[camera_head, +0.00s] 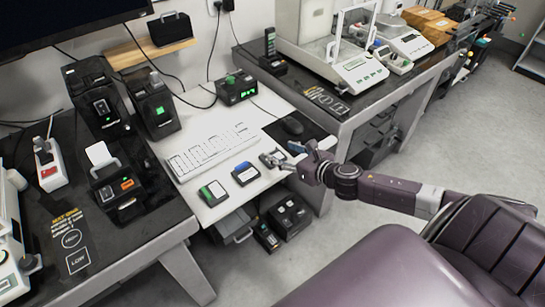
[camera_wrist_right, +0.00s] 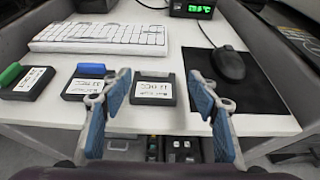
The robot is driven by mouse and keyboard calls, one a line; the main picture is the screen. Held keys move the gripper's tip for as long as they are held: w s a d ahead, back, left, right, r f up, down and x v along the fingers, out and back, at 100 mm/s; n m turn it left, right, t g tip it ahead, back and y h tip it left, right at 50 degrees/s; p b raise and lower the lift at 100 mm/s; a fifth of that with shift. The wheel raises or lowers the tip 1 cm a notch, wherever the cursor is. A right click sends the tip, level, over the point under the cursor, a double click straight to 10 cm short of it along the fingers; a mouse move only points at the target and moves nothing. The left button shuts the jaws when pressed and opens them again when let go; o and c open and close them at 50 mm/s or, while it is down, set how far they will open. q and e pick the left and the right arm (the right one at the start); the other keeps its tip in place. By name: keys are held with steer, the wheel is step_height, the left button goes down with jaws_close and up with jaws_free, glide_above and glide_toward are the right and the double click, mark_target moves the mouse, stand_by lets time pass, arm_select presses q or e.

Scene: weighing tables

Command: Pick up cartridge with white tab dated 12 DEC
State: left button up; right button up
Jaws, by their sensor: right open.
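Three dark cartridges lie in a row on the white table. In the wrist view, the cartridge with a white or pale tab (camera_wrist_right: 153,90) lies between my right fingers; its label seems to carry a DEC date, but I cannot read the day surely. The blue-tab cartridge (camera_wrist_right: 88,82) is just left of it, and the green-tab cartridge (camera_wrist_right: 25,82) is further left. In the head view, the blue-tab (camera_head: 245,173) and green-tab (camera_head: 213,192) cartridges show clearly, while my gripper largely covers the third. My right gripper (camera_head: 281,155) is open and empty above the table's front edge; its blue-padded fingers (camera_wrist_right: 158,90) show apart.
A white keyboard (camera_head: 208,151) lies behind the cartridges. A black mouse (camera_wrist_right: 229,64) rests on a dark mat (camera_wrist_right: 258,88) to the right. A box with a green display (camera_head: 236,88) stands at the back. Dark devices (camera_head: 290,216) sit below the table.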

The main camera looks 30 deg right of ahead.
mark_target(270, 149)
steer(key=shift+a+f+x, duration=0.1)
steer(key=shift+a+x, duration=0.1)
steer(key=shift+x, duration=1.2)
steer(key=shift+a+f+x, duration=0.15)
steer(key=shift+a+x, duration=0.05)
steer(key=shift+x, duration=1.15)
steer(key=shift+s, duration=0.2)
steer(key=shift+c, duration=0.3)
steer(key=c, duration=1.2)
steer(key=shift+r, duration=0.1)
